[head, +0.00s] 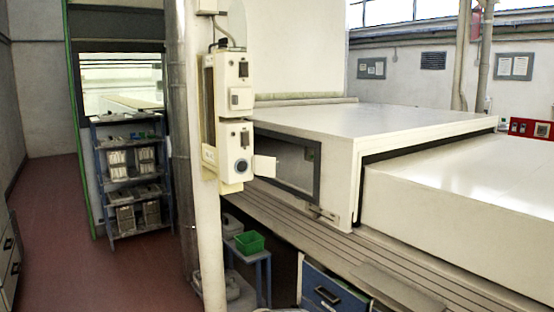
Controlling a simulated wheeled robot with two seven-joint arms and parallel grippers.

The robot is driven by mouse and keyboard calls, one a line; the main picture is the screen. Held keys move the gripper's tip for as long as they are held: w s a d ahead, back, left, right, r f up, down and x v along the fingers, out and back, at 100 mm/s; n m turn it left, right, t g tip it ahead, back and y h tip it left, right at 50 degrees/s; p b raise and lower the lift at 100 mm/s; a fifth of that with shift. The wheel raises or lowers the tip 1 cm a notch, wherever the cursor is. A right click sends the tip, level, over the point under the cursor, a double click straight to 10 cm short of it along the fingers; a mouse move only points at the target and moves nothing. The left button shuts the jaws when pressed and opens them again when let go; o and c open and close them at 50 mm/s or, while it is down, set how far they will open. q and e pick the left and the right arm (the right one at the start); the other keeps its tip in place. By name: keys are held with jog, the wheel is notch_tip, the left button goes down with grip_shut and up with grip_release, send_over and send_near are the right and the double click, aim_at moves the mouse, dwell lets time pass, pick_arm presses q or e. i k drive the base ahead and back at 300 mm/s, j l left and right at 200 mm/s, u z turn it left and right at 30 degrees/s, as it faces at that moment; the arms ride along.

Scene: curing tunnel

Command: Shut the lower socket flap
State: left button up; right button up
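A cream control box (233,84) is mounted on a pale post in the middle of the head view. Its lower unit (232,187) carries a dark switch and a round dark blue-grey socket (242,167). A small white flap (264,166) stands out to the right beside this socket and looks swung open, leaving the socket face uncovered. Neither of my grippers is in view, and nothing touches the flap.
A long white tunnel machine (390,121) fills the right side behind the post. A blue-grey shelf rack (136,184) stands at the left. A green bin (249,243) sits on a low stand behind the post. Red-brown floor (70,230) is clear at the left.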

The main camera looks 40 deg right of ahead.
aim_at(265, 165)
jog(key=z, duration=1)
